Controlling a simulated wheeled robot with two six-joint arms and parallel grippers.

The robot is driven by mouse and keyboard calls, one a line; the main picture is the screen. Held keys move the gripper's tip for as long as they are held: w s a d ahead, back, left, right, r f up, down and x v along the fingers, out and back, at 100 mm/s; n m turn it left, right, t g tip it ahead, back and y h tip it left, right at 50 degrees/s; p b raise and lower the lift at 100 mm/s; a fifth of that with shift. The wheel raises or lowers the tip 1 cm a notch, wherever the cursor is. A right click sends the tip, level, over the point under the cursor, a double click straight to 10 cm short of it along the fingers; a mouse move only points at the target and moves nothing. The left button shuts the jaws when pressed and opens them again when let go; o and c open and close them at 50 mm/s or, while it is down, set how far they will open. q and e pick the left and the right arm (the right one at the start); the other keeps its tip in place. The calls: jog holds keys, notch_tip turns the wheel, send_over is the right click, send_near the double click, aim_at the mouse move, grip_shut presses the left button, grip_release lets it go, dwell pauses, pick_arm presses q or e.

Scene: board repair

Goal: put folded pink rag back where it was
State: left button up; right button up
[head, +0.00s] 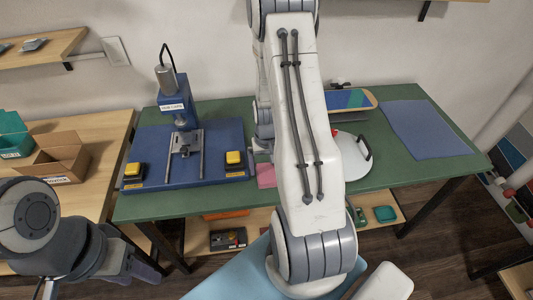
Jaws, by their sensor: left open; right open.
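The folded pink rag (265,177) lies on the green table near its front edge, just right of the blue press base. Only part of it shows; my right arm covers the rest. My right gripper (261,154) is open, just behind and above the rag, largely hidden by my own arm. I cannot tell whether it touches the rag. My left gripper (143,270) is open and empty at the lower left, in front of the wooden side table and far from the rag.
A blue press (180,110) with two yellow buttons stands left on the green table (400,170). A round white piece (349,155), a tablet-like board (350,100) and a blue mat (425,128) lie to the right. Cardboard boxes (62,157) stand on the left table.

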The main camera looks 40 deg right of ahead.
aim_at(267, 173)
notch_tip(267, 173, up, 9)
jog(key=w+a+r+n, duration=0.1)
jog(key=a+r+n, duration=0.3)
jog(key=a, duration=0.6)
jog(key=s+a+r+n, duration=0.3)
jog(key=a+r, duration=0.2)
jog(key=a, duration=0.5)
jog(key=s+a+r+n, duration=0.2)
jog(key=s+a+n, duration=0.1)
jog(key=s+a, duration=0.2)
jog(key=s+a+r+n+y, duration=0.1)
jog(key=s+a+n, duration=0.2)
jog(key=s+a, duration=0.3)
jog(key=s, duration=0.3)
jog(key=shift+r+n, duration=0.35)
jog(key=shift+n, duration=0.05)
